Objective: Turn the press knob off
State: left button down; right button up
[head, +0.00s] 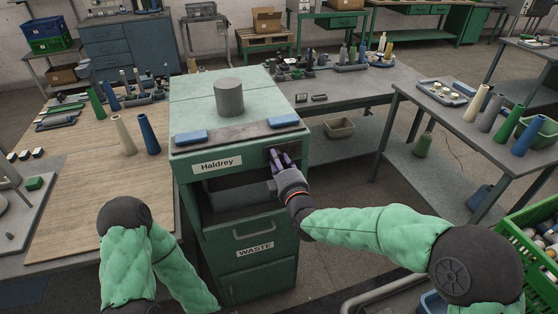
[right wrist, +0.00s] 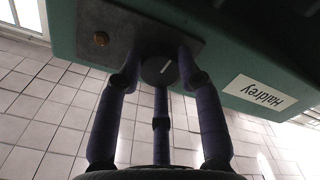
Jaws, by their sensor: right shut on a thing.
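The press is the green cabinet labelled Haldrey (head: 217,166), with a grey cylinder (head: 229,98) on top. Its knob (right wrist: 157,71) is a dark round dial with a short white mark, on a dark plate (right wrist: 112,18) on the cabinet's front. In the wrist view the mark lies slightly slanted. My right gripper (head: 275,156) is at the front's upper right corner and mostly hides the knob in the head view. In the wrist view its fingers (right wrist: 158,75) are closed on both sides of the knob. My left gripper is out of view; only its arm shows.
Two blue pads (head: 191,137) lie on the press top. An open bay and a WASTE drawer (head: 254,250) are below. A wooden table (head: 75,195) with cones stands left; a grey table (head: 455,115) stands right.

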jog(key=shift+r+n, duration=0.2)
jog(key=shift+n, duration=0.5)
jog(key=o, duration=1.1)
jog(key=shift+a+f, duration=0.1)
jog(key=shift+o, duration=0.2)
jog(key=shift+s, duration=0.1)
jog(key=v, duration=1.2)
